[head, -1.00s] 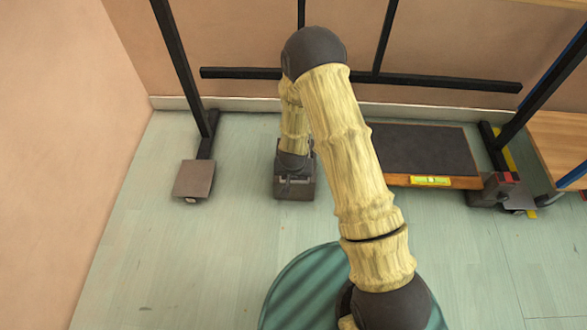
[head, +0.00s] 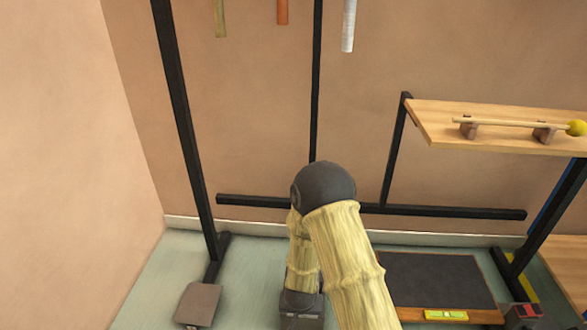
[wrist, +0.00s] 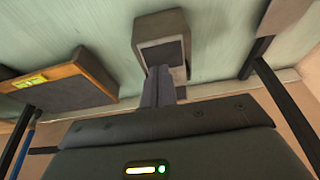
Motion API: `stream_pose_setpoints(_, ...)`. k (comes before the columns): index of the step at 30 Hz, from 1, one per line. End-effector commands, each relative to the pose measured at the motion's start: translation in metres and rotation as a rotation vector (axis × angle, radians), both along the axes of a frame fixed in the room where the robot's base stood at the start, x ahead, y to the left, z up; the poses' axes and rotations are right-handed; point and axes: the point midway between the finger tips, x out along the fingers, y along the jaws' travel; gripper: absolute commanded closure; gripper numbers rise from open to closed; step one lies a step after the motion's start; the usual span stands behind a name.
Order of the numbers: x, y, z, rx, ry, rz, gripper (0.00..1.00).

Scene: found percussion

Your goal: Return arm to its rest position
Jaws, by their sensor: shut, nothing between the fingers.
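My arm (head: 345,265) reaches out from the lower edge of the head view, bends at a dark round joint and drops toward the floor. Its dark lower end sits at the bottom edge there, so the fingers do not show in that view. In the wrist view my gripper (wrist: 159,80) shows two grey fingers close together, shut and empty. A grey block (wrist: 163,27) appears just beyond the fingertips; I cannot tell whether they touch it.
A black frame post (head: 184,120) with a foot plate (head: 197,304) stands left of my arm. A dark-topped board (head: 435,280) with a yellow-green level (head: 446,315) lies at right. A wooden shelf (head: 440,115) holds a yellow-headed mallet (head: 510,124). Several tubes (head: 348,25) hang above.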

Motion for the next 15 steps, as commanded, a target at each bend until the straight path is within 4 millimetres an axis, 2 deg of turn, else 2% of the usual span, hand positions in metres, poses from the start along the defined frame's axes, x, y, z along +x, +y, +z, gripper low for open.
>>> stream_pose_setpoints(2, 0.001, -0.001, 0.006, 0.004, 0.0, 0.001, 1.0)
stream_pose_setpoints(5, 0.003, -0.004, 0.026, 0.017, -0.001, 0.006, 1.0)
stream_pose_setpoints(10, 0.002, -0.015, 0.089, 0.053, 0.008, 0.031, 1.0)
stream_pose_setpoints(15, -0.01, -0.034, 0.158, 0.077, 0.025, 0.062, 1.0)
